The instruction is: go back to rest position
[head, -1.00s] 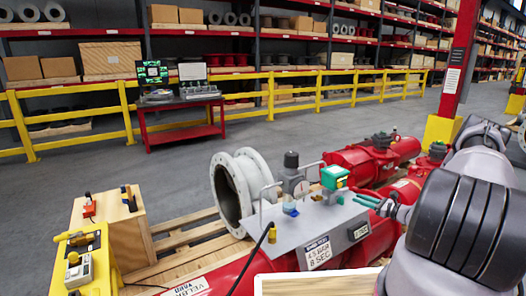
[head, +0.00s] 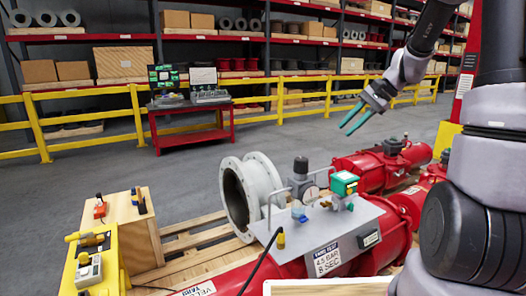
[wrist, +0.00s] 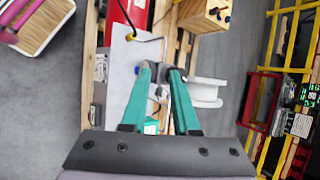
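My gripper (head: 353,119) is raised well above the valve actuator in the head view, with its teal fingers pointing down and left. In the wrist view my gripper (wrist: 160,72) shows two teal fingers with a narrow gap between their tips and nothing visible held. The red valve actuator (head: 385,160) lies below on pallets. Its grey panel (head: 352,222) carries a green-topped box (head: 344,183), a gauge unit (head: 301,175) and label plates. The grey panel also shows below the fingers in the wrist view (wrist: 118,75).
A yellow railing (head: 290,98) crosses behind, with a red cart (head: 190,125) in front of it and loaded shelves beyond. A wooden box (head: 130,225) and a yellow stand (head: 104,255) are at the left. The floor between pallets and railing is clear.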

